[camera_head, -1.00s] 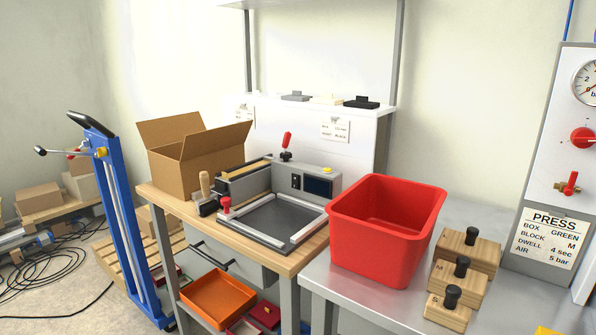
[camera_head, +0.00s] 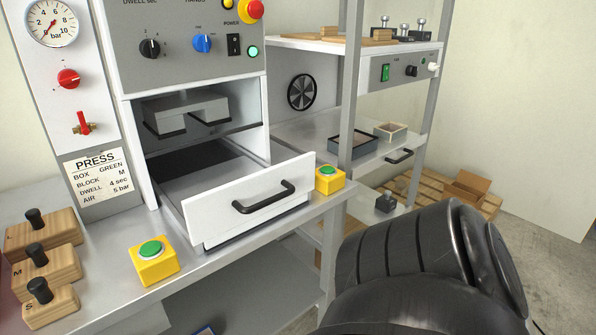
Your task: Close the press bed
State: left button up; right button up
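The press bed (camera_head: 233,212) is a drawer-like tray with a white front panel and a black bar handle (camera_head: 264,197). It is pulled out from the white press housing (camera_head: 133,135) and sticks out over the bench between two green buttons. Neither gripper shows.
Yellow boxes with green buttons stand left (camera_head: 153,262) and right (camera_head: 329,179) of the bed. Wooden blocks with black knobs (camera_head: 47,264) stand at the left. The control panel (camera_head: 190,45) is above. A grey shelf post (camera_head: 352,100) rises at the right.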

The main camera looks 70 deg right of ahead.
aim_at(219, 203)
jog(key=z, duration=1.85)
jog(key=k, duration=0.5)
jog(key=u, duration=0.65)
jog(key=i, duration=0.6)
jog(key=z, duration=0.35)
